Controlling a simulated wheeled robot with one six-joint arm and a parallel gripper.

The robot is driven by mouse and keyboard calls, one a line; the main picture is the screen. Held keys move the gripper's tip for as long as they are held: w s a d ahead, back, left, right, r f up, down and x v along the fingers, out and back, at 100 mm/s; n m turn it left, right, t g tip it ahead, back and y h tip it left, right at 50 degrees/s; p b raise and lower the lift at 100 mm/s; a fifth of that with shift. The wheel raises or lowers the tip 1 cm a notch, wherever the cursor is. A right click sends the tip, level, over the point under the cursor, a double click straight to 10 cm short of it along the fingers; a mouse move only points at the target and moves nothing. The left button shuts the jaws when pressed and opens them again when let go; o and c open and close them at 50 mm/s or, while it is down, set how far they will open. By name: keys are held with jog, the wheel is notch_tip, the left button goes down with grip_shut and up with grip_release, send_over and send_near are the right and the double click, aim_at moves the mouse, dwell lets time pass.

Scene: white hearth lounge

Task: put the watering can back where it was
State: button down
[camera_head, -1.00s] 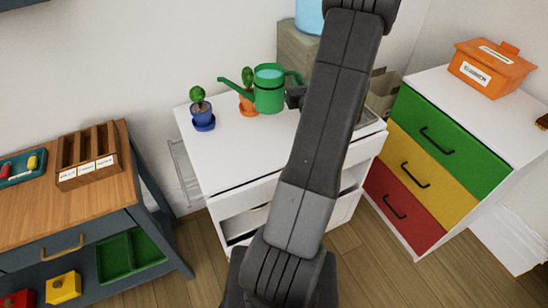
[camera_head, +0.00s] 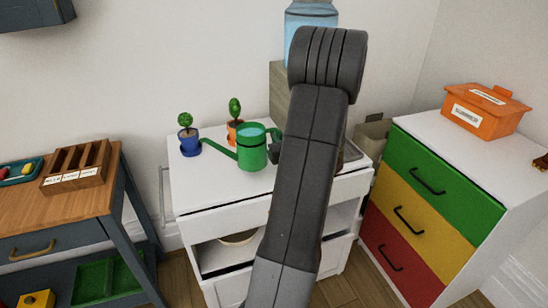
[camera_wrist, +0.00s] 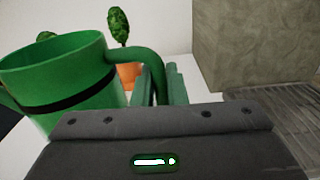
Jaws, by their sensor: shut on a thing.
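The green watering can (camera_head: 252,150) has a dark band and is upright over the white cabinet top (camera_head: 215,185), its spout pointing left. I cannot tell whether its base touches the top. My gripper (camera_wrist: 160,88) is shut on its handle in the wrist view, where the can (camera_wrist: 75,75) fills the left side. In the head view my arm hides most of the gripper. A plant in a blue pot (camera_head: 189,146) stands left of the can, near the spout tip. A plant in an orange pot (camera_head: 233,134) stands behind the can, partly hidden by it.
A stone-like block (camera_wrist: 255,45) with a blue water bottle (camera_head: 308,22) stands behind, beside a grated tray (camera_wrist: 280,105). A coloured drawer unit (camera_head: 430,195) with an orange box (camera_head: 487,110) is right; a wooden-topped workbench (camera_head: 100,190) is left. The cabinet's front left top is clear.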

jog(key=shift+f, duration=2.55)
jog(key=shift+b, duration=0.3)
jog(key=shift+f, duration=0.2)
jog(key=c, duration=1.5)
grip_release()
jog(key=shift+s, duration=0.1)
jog(key=shift+o, duration=0.2)
jog(key=shift+r, duration=0.25)
jog(key=b+v, duration=0.1)
jog(key=v, duration=1.1)
